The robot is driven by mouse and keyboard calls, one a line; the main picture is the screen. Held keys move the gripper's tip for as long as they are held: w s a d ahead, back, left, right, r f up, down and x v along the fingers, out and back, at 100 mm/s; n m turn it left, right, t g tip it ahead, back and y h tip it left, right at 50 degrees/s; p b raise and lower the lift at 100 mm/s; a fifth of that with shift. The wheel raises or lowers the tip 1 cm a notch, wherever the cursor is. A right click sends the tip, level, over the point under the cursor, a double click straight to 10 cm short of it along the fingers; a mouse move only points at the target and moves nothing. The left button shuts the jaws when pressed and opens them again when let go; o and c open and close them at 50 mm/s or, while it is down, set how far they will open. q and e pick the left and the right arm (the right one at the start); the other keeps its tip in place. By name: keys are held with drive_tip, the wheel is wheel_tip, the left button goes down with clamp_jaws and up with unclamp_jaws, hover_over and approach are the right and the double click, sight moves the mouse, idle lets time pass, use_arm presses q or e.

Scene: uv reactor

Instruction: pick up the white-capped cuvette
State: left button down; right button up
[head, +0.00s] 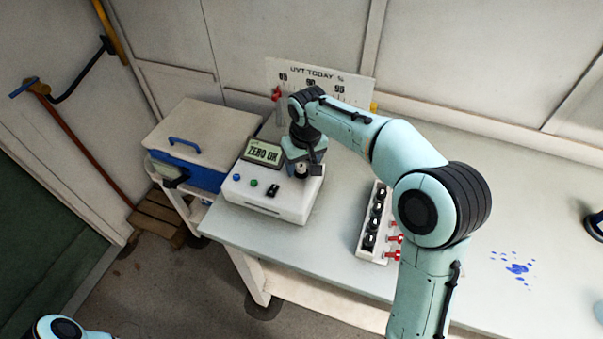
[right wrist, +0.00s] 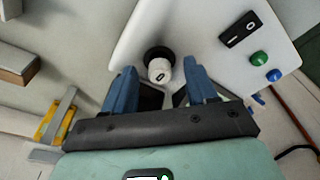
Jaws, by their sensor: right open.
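The white-capped cuvette (right wrist: 159,70) sits in a round black well in the top of the white meter (head: 262,199). Its white cap with a dark mark shows; the body below is hidden in the well. My right gripper (head: 302,168) is over the right part of the meter, pointing down. In the right wrist view my right gripper (right wrist: 160,82) is open, its two blue fingers apart on either side of the cap, with gaps visible. My left gripper is out of view; only part of my left arm shows at the lower left.
The meter's display reads "ZERO OK" (head: 262,153). A white rack (head: 364,249) with black-capped items and red pieces stands to the right. A blue box with a pale lid (head: 197,138) is at left.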

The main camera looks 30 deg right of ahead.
clamp_jaws()
drive_tip(key=shift+r, duration=0.1)
